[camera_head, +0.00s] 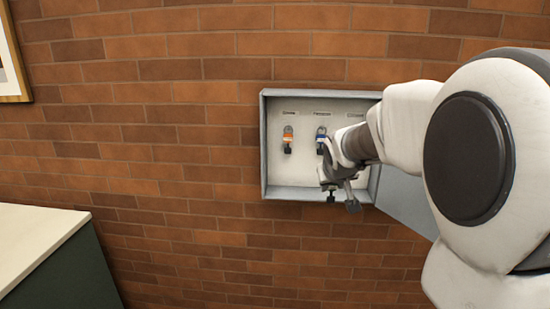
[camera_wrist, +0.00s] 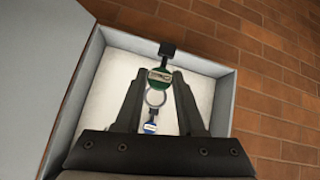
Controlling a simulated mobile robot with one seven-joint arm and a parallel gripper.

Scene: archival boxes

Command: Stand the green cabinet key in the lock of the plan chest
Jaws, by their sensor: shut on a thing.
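The green cabinet key (camera_wrist: 160,77) is between my fingertips in the wrist view, its black end pointing up the picture and its ring hanging toward the palm. My gripper (camera_wrist: 163,80) is shut on it. In the head view my gripper (camera_head: 342,198) is in front of the lower right of the open wall key box (camera_head: 285,194); I cannot make out the green key there. A dark green chest (camera_head: 62,277) with a cream top stands at lower left, likely the plan chest. No lock shows on its visible part.
An orange key (camera_head: 287,139) and a blue key (camera_head: 321,140) hang in the box; the blue one also shows in the wrist view (camera_wrist: 150,121). The box door (camera_head: 405,200) hangs open at right. Bare brick wall lies between box and chest.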

